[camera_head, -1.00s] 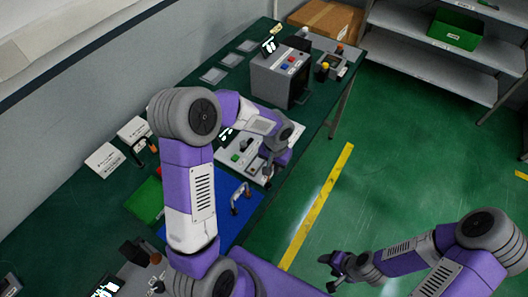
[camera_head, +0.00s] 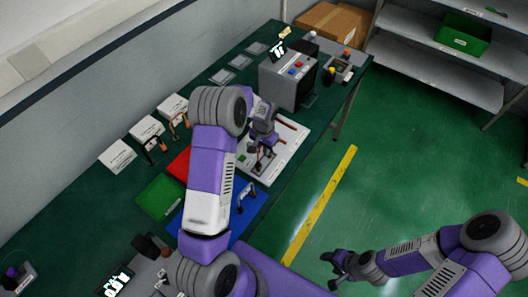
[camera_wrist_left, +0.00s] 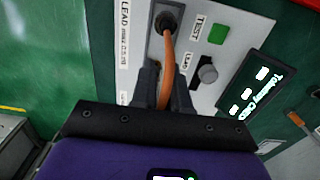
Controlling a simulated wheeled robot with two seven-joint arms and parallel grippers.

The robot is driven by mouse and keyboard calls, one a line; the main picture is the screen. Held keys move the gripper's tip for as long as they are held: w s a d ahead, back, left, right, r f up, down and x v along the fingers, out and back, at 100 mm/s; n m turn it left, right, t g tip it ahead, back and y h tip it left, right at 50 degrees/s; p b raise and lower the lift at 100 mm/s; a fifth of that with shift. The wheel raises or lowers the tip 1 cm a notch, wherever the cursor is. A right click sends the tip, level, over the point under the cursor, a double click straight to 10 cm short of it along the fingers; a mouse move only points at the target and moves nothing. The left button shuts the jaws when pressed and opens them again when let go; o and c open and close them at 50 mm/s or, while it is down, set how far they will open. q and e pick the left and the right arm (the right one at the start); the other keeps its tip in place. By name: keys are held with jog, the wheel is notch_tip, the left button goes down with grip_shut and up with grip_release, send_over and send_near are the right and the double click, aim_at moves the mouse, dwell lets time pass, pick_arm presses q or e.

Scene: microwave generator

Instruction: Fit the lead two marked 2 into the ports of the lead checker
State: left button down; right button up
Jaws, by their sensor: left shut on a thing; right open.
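The lead checker (camera_head: 284,163) is a pale panel on the green bench in the head view. The left wrist view shows its face (camera_wrist_left: 233,22) close up, with a green TEST button, a grey knob and a lit display. My left gripper (camera_wrist_left: 165,72) is shut on an orange lead (camera_wrist_left: 167,55) above the panel. The lead's black end (camera_wrist_left: 168,21) is at a port; I cannot tell how deep it sits. Its other end and any number are hidden. The left gripper also shows small in the head view (camera_head: 259,160). My right gripper (camera_head: 338,268) is open and empty, over the floor.
Blue (camera_head: 252,207), red (camera_head: 180,164) and green (camera_head: 158,198) mats lie left of the checker. A lead (camera_head: 246,191) stands on the blue mat. Other leads stand by white cards (camera_head: 117,156). A grey box with buttons (camera_head: 286,82) stands beyond the checker.

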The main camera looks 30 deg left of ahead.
pick_arm(q)
jog(key=shift+f, duration=1.2)
jog(key=shift+f, duration=0.2)
jog(key=c, duration=1.1)
grip_release()
jog(key=shift+r, duration=0.1)
notch_tip(320, 180, up, 12)
jog(key=shift+r, duration=0.15)
